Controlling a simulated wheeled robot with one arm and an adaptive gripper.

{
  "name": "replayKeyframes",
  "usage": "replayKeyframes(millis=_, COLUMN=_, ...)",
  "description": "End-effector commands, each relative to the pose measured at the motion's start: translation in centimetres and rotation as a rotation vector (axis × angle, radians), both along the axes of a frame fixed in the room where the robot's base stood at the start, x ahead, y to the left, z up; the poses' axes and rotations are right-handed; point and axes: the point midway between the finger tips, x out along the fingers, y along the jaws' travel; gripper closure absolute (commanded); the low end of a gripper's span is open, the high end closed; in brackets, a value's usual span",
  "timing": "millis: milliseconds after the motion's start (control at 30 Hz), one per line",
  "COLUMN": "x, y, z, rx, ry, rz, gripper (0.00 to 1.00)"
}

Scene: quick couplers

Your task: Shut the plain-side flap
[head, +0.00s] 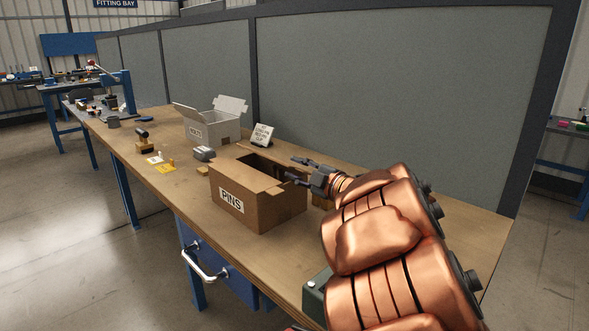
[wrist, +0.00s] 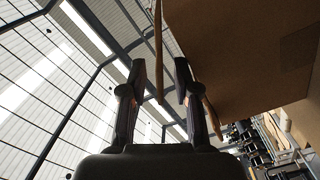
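The brown box labelled PINS (head: 228,201) stands on the bench in the head view. Its top is partly covered by brown flap panels, with a dark opening between them. My gripper (head: 298,170) is at the box's far right side, fingers spread. In the wrist view my gripper (wrist: 160,75) is open. A thin brown panel (wrist: 158,40), seen edge-on, reaches down between the fingertips; I cannot tell whether they touch it. The box's brown wall (wrist: 245,45) fills the upper right. I cannot tell for sure which flap is the plain-side one.
A white open box (head: 208,127) stands farther back on the bench (head: 175,195). A small sign (head: 263,134), a grey block (head: 203,153) and yellow cards (head: 165,168) lie near. A grey partition (head: 400,90) runs behind. My copper-coloured arm covers the bench's right part.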

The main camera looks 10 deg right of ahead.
Motion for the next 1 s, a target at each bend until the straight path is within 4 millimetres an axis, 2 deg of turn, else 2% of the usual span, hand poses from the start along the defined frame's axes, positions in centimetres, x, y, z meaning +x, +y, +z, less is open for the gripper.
replayKeyframes(millis=300, x=-5.1, y=-3.1, z=0.0, rx=-0.003, ry=0.001, rz=-0.006, gripper=0.69)
replayKeyframes(millis=500, x=-7.7, y=-4.6, z=0.0, rx=-0.001, ry=0.000, rz=-0.003, gripper=0.69)
replayKeyframes(millis=700, x=-9.0, y=-5.3, z=-0.1, rx=-0.001, ry=0.002, rz=-0.002, gripper=0.69)
replayKeyframes(millis=1000, x=-9.2, y=-5.3, z=0.0, rx=-0.001, ry=0.001, rz=0.000, gripper=0.69)
